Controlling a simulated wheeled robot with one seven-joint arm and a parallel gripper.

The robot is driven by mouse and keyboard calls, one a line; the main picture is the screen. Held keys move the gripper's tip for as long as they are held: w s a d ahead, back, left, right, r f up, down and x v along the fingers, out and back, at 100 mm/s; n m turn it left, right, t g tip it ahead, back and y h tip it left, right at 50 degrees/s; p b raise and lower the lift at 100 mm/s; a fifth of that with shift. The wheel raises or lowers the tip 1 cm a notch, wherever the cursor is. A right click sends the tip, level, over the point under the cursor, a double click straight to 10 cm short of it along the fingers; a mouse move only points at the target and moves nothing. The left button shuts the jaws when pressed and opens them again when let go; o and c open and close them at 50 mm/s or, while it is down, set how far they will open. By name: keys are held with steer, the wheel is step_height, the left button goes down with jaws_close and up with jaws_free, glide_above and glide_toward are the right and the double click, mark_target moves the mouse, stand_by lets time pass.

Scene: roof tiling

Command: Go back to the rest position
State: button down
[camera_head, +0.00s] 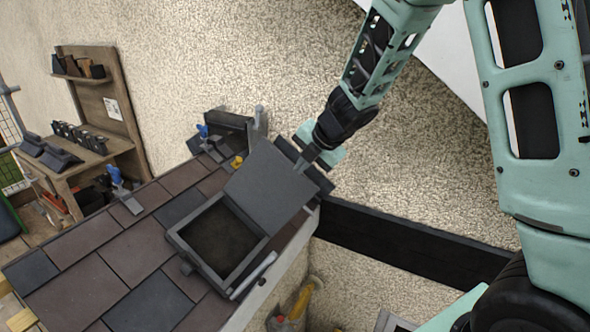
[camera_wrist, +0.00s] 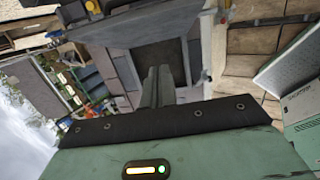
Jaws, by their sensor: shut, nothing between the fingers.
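My gripper (camera_head: 310,158) is at the upper right of the roof in the head view, beside the raised lid (camera_head: 268,183) of a roof hatch. The wrist view shows its fingers (camera_wrist: 157,88) together, with nothing between them. The hatch frame (camera_head: 262,247) is a dark square set in the tiled roof, and its lid stands open, tilted back. The lid partly covers what lies behind it. I cannot tell whether my gripper touches the lid.
Brown and grey tiles cover the sloped roof (camera_head: 92,262). A blue-handled tool (camera_head: 117,180) lies on its upper edge. A wooden bench (camera_head: 100,150) with dark pieces stands at the left. A speckled wall (camera_head: 215,50) rises behind, and a dark beam (camera_head: 410,247) runs right from the roof.

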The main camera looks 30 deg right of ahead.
steer(key=shift+d+p+v, duration=0.15)
steer(key=shift+p+v, duration=0.1)
steer(key=shift+v, duration=0.7)
steer(key=shift+d+p+v, duration=0.2)
steer(key=shift+p+v, duration=0.05)
steer(key=shift+v, duration=0.7)
